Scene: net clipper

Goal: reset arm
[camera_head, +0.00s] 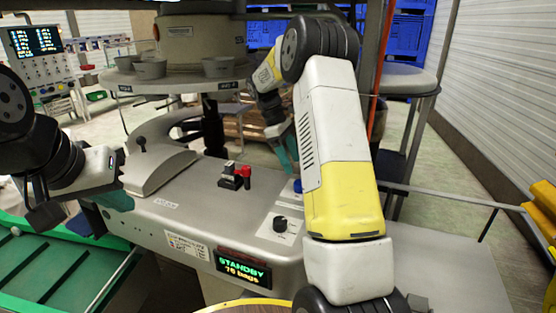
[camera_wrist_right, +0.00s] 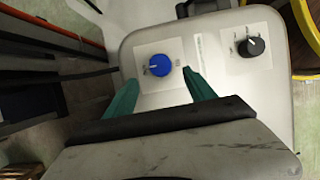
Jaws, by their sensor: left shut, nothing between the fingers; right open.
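My right gripper (camera_wrist_right: 161,80) is open, with its two teal fingers apart on either side of a blue knob (camera_wrist_right: 158,65) in the right wrist view. I cannot tell whether they touch it. In the head view the right gripper (camera_head: 288,155) hangs over the grey machine (camera_head: 185,215), partly hidden by my right arm; the blue knob (camera_head: 297,186) shows just below it. My left gripper (camera_head: 112,202) is shut and empty beside the machine's left end.
A black knob (camera_head: 280,223) and a red-and-black switch (camera_head: 237,175) sit on the machine top. The display (camera_head: 243,268) reads STANDBY. A green conveyor (camera_head: 50,270) lies at lower left. Grey cups (camera_head: 150,69) stand on a round table behind. A yellow-rimmed round thing (camera_head: 245,306) is at the bottom.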

